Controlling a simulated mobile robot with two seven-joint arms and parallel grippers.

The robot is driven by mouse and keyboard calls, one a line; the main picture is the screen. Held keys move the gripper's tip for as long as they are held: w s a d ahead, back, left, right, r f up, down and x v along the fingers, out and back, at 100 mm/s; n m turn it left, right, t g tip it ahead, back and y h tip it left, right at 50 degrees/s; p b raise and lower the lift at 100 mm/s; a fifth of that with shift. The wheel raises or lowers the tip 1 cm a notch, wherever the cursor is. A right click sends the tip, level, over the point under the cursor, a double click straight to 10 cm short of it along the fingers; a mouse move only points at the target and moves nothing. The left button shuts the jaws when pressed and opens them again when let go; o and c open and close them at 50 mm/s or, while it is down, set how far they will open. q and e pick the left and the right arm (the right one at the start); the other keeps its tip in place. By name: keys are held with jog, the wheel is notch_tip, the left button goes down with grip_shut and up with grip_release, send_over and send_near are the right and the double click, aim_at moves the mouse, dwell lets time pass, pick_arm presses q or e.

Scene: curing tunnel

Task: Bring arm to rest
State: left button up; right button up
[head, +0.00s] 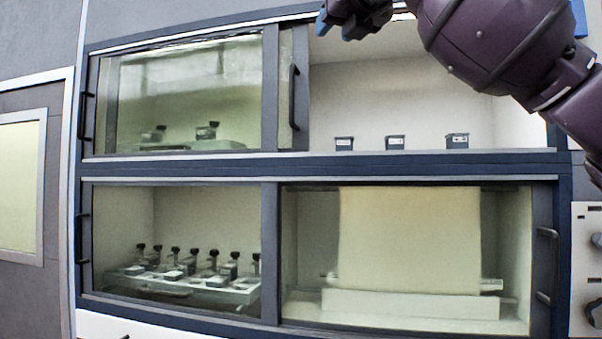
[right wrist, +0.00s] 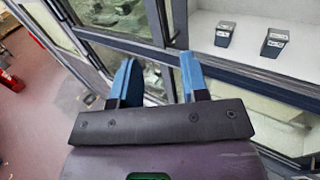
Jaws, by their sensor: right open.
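My right arm comes in from the upper right in the head view. Its gripper (head: 335,22) is at the top edge, in front of the upper compartment, with blue fingertips partly cut off by the frame. In the right wrist view my right gripper (right wrist: 160,78) shows two blue fingers spread apart with nothing between them. It is in front of the cabinet's frame and glass. My left gripper is not in view.
The upper right compartment stands open, with dark boxes (head: 395,142) on its floor. Sliding glass (head: 190,95) covers the upper left. Below, a tray (head: 215,296) holds several clamp-like devices behind glass, beside a pale hanging sheet (head: 410,240). A red object (right wrist: 10,80) stands at left.

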jog(key=w+a+f+n+g+y, duration=0.15)
jog(key=a+f+g+y, duration=0.3)
jog(key=f, duration=0.65)
jog(key=w+a+f+n+g+y, duration=0.1)
jog(key=a+f+n+g+y, duration=0.3)
jog(key=f, duration=0.7)
notch_tip(320, 180, down, 10)
jog(key=s+d+f+m+y, duration=0.1)
jog(key=s+d+m+y, duration=0.1)
jog(key=m+y, duration=0.45)
jog(key=s+d+f+m+t+h, duration=0.3)
jog(key=d+f+m+h, duration=0.5)
jog(key=f+m, duration=0.4)
jog(key=s+d+f+m+t+h, duration=0.2)
jog(key=d+f+m+t+h, duration=0.1)
jog(key=d+f+m+h, duration=0.7)
jog(key=s+d+f+m+t+h, duration=0.3)
jog(key=d+f+m+h, duration=0.3)
jog(key=f+m, duration=0.75)
jog(key=s+d+f+m+g, duration=0.4)
jog(key=s+f+g, duration=0.5)
jog(key=s+f, duration=0.65)
jog(key=s+f+g+y, duration=0.25)
jog(key=s+g, duration=0.25)
jog(key=s, duration=0.9)
jog(key=w+f+n+t, duration=0.1)
jog(key=w+f+t, duration=0.6)
jog(key=f, duration=0.4)
jog(key=shift+w+f+t, duration=0.2)
jog(key=shift+t, duration=0.25)
